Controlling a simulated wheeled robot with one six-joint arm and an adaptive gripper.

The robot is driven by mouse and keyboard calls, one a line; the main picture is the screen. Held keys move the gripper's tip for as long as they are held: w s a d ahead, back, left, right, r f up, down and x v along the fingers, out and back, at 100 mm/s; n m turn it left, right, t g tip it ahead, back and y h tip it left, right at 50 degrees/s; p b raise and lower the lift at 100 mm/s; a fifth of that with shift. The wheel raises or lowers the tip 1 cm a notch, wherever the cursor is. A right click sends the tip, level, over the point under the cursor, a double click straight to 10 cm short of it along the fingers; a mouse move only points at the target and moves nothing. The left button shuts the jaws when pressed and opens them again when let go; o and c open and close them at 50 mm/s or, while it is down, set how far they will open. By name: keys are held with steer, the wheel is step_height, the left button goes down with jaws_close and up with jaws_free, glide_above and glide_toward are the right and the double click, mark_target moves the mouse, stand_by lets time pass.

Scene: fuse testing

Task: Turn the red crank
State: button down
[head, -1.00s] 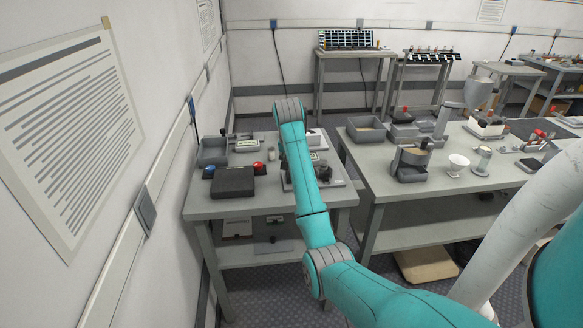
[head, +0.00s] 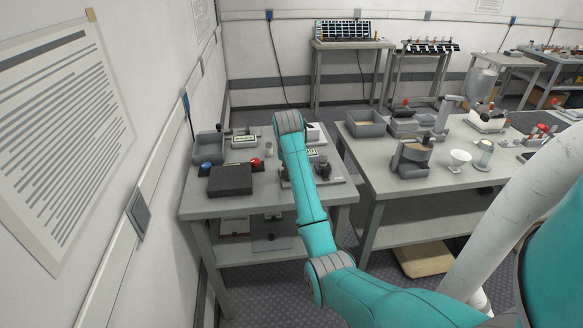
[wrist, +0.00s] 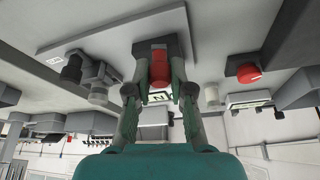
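In the wrist view, the red crank handle (wrist: 159,76) is a short red cylinder in front of a dark grey block (wrist: 155,45). My gripper (wrist: 159,66) has one finger on each side of it. The fingers are spread, and narrow gaps seem to show beside the red part; I cannot tell whether either finger touches it. In the head view, my teal arm reaches over the left table (head: 260,206), and its grey end joint hides the gripper and the crank.
A red button (head: 255,162) and a blue button (head: 206,165) stand by a black box (head: 231,181) left of my arm. A dark knobbed device (head: 323,170) stands right of it. A grey bin (head: 207,147) is at the back left. The wall is close on the left.

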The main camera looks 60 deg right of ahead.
steer(key=shift+s+n, duration=0.1)
steer(key=shift+n, duration=0.2)
